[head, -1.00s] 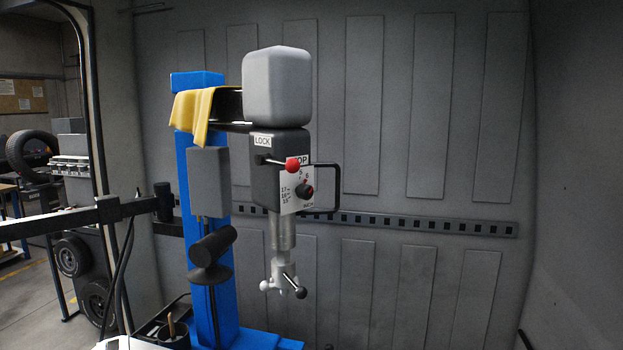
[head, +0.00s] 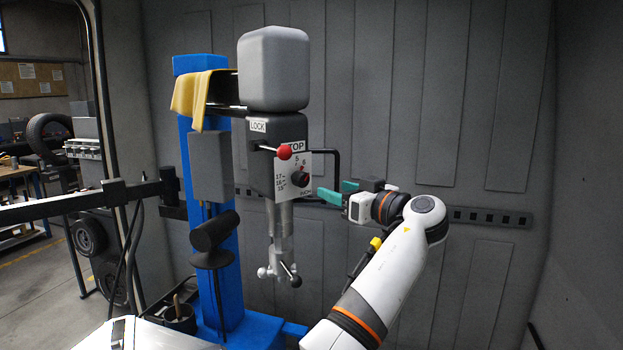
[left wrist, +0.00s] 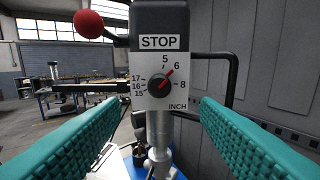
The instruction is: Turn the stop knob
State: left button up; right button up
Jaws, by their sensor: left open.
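My left gripper (head: 338,192), with teal ribbed fingers, is open and empty to the right of the knob in the head view. In the left wrist view its two fingers stand wide apart on either side below the plate, not touching the knob. My right gripper is not in view.
A red-ball lock lever (head: 284,152) juts out above and left of the knob. A black loop handle (head: 338,165) stands right of the plate. Below hangs a grey shaft (head: 280,225) with a clamp head. A blue column (head: 228,290) stands left, and a grey wall behind.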

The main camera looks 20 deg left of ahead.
aim_at(305, 181)
pick_arm(q)
jog(key=p+x, duration=0.5)
jog(key=x, duration=0.4)
jog(key=shift+w+a+r, duration=0.1)
jog(key=shift+w+a, duration=0.05)
jog(key=shift+a, duration=0.05)
jog(key=shift+w+a, duration=0.3)
jog(key=shift+a, duration=0.3)
jog(key=shift+f, duration=0.2)
jog(key=shift+d, duration=0.1)
jog(key=shift+c, duration=0.8)
jog(key=c, duration=0.8)
